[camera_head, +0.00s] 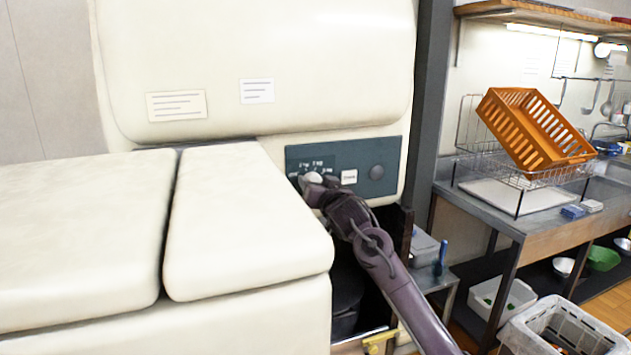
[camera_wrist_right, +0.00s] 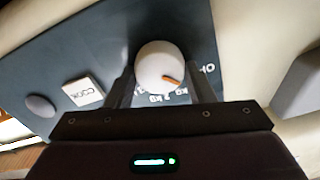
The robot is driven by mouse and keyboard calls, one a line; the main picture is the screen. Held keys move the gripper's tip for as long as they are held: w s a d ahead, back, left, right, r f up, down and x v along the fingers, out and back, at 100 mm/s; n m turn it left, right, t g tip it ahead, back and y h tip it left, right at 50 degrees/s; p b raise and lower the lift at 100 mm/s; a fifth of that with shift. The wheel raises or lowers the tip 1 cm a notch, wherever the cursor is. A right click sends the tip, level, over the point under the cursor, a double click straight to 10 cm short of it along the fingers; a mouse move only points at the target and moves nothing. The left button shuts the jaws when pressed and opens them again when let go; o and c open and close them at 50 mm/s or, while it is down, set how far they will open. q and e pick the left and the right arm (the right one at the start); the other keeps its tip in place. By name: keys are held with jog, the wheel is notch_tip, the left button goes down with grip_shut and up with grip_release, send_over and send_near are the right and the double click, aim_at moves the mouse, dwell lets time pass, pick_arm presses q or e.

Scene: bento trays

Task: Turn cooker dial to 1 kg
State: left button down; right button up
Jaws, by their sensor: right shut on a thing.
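The cooker dial (camera_head: 313,178) is a round white knob on a dark blue-grey control panel (camera_head: 345,155) on the front of the cream cooker. In the right wrist view, the dial (camera_wrist_right: 158,60) has an orange mark pointing to the lower right, toward the printed kg labels. Some labels are hidden, so I cannot tell which weight it marks. My right gripper (camera_head: 312,188) is at the panel. In the right wrist view, its fingers (camera_wrist_right: 162,88) stand on both sides of the dial, shut on it. My left gripper is not in view.
A white COOK button (camera_head: 349,177) and a round grey knob (camera_head: 376,172) sit right of the dial. A cream worktop (camera_head: 245,215) juts out at left. At right are a metal counter and an orange basket (camera_head: 535,130) on a wire rack.

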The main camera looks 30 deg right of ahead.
jog(key=shift+d+m+p, duration=0.1)
jog(key=shift+m+p, duration=1.15)
jog(key=shift+m, duration=1.05)
jog(key=o, duration=0.9)
jog(key=shift+o, duration=0.2)
jog(key=b+v, duration=0.2)
jog(key=v, duration=0.5)
jog(key=shift+s, duration=0.4)
